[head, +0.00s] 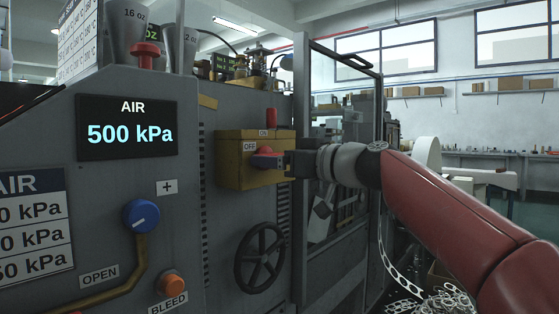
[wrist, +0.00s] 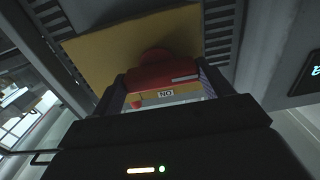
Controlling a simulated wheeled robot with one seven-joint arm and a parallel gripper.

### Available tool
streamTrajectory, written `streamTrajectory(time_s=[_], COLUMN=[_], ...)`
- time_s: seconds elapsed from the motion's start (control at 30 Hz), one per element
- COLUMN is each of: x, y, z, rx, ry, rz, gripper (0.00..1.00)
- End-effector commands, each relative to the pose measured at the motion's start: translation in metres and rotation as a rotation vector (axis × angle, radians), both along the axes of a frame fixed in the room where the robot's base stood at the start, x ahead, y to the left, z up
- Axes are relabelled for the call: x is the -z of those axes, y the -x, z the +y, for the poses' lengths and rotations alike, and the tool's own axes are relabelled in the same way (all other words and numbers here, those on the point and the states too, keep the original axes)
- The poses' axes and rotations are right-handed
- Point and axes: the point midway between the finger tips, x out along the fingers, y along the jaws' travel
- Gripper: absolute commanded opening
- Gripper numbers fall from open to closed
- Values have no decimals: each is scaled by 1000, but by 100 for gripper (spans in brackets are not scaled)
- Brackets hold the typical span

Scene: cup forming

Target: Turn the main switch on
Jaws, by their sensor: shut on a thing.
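The main switch is a yellow box (head: 232,172) on the grey machine's front, with an OFF label at its upper left and an ON label on top. Its red handle (head: 264,158) sticks out of the front face. My gripper (head: 286,162) reaches it from the right and is shut on the handle. In the wrist view the red handle (wrist: 160,72) lies between the two fingers of my gripper (wrist: 163,88), with the yellow box (wrist: 100,52) behind it. The fingers partly hide the handle, and I cannot tell its exact angle.
A black handwheel (head: 261,258) is below the box. A blue knob (head: 141,215), an orange BLEED button (head: 172,284) and a display reading 500 kPa (head: 127,127) are on the panel to the left. A framed clear guard (head: 335,190) stands behind my arm.

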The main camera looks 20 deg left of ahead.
Motion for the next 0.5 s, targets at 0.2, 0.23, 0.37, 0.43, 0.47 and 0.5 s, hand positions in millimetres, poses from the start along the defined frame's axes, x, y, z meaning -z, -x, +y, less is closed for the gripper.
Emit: streamTrajectory(time_s=[0.2,0.23,0.37,0.43,0.47,0.5], x=[0,0,0,0,0,0], y=[0,0,0,0,0,0], z=[0,0,0,0,0,0], rx=[0,0,-1,0,0,0], ry=[-14,-19,-45,-64,-73,-86], rz=[34,45,109,154,176,207], gripper=[55,55,55,55,55,55])
